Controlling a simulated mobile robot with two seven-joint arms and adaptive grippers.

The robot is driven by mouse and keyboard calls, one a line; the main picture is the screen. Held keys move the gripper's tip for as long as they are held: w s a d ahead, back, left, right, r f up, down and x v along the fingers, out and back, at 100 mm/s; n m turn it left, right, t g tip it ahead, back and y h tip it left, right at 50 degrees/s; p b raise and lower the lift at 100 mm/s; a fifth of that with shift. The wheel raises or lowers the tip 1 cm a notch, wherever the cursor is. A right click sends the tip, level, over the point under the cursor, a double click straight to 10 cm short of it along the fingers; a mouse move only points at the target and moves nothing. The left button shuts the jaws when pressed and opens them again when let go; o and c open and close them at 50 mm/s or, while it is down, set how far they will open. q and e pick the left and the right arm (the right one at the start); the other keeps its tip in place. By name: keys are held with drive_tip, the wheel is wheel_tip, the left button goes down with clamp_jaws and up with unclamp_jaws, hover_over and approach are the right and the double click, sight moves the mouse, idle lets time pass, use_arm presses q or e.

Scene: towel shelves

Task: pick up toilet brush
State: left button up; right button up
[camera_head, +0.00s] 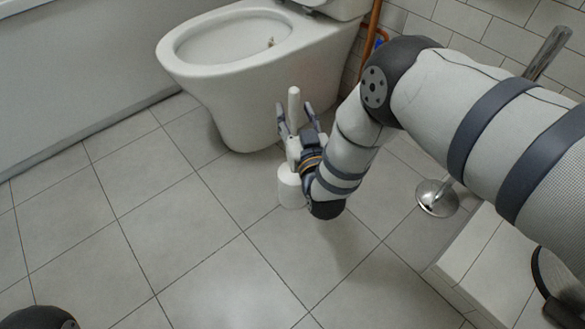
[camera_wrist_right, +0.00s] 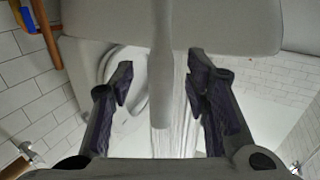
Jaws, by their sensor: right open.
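The white toilet brush (camera_head: 294,101) stands upright in its round white holder (camera_head: 290,190) on the floor in front of the toilet. My right gripper (camera_head: 298,115) is open at the handle, one finger on each side of it. In the right wrist view, the pale brush handle (camera_wrist_right: 161,90) runs down between the two spread fingers of the right gripper (camera_wrist_right: 160,77), with a gap on both sides. My forearm and wrist hide part of the handle and holder in the head view. My left gripper is not in view.
The white toilet (camera_head: 240,70) stands just behind the brush. A metal stand (camera_head: 437,198) with a round base is at the right, near a tiled ledge (camera_head: 490,260). A bathtub side (camera_head: 80,70) runs along the left. The tiled floor at front left is clear.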

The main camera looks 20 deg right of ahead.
drive_tip(key=shift+w, duration=0.7)
drive_tip(key=shift+s, duration=0.1)
clamp_jaws()
drive_tip(key=shift+r, duration=0.1)
